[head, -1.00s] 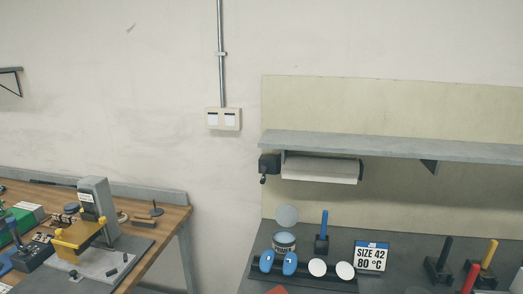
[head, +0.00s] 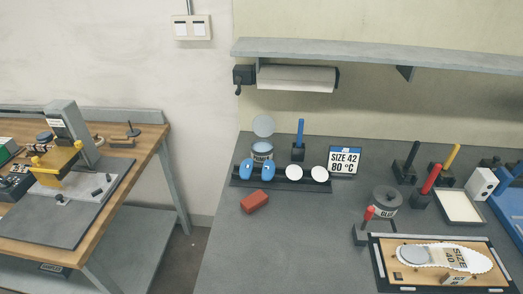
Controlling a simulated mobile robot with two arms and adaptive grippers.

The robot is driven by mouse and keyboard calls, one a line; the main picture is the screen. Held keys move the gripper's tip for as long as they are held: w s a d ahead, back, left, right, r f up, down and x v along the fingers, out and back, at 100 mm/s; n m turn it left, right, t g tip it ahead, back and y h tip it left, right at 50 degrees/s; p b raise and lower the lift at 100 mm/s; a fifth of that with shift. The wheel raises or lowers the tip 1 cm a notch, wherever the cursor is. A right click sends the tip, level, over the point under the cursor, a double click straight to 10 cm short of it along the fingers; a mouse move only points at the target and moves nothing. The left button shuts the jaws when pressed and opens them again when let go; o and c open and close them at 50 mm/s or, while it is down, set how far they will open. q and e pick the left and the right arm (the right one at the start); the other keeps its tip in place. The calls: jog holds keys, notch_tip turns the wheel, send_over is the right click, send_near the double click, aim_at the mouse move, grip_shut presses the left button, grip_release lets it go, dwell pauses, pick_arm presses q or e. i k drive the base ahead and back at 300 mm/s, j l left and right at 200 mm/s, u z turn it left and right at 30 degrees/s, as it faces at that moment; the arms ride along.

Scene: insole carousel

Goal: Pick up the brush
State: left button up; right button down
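No plain brush bristles can be made out. Several upright coloured handles stand in dark holders on the grey bench (head: 290,235), and I cannot tell which is the brush. A blue handle (head: 300,131) stands behind the black rack. A short red handle (head: 369,212) stands in a dark holder just left of the grey glue tin (head: 386,200). Farther right are a black handle (head: 413,154), a longer red handle (head: 432,178) and a yellow handle (head: 452,156). Neither of my grippers is in view.
A black rack (head: 282,182) holds blue and white oval pieces. A red block (head: 254,201), a size sign (head: 345,161), a white tray (head: 460,207) and a framed board with an insole (head: 447,257) are on the bench. A shelf (head: 350,50) overhangs it. The front left is clear.

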aim_at(301, 123)
jog(key=z, duration=1.05)
jog(key=i+l+u, duration=0.15)
jog(key=l+u, duration=0.5)
jog(key=l, duration=0.25)
jog(key=i, duration=0.05)
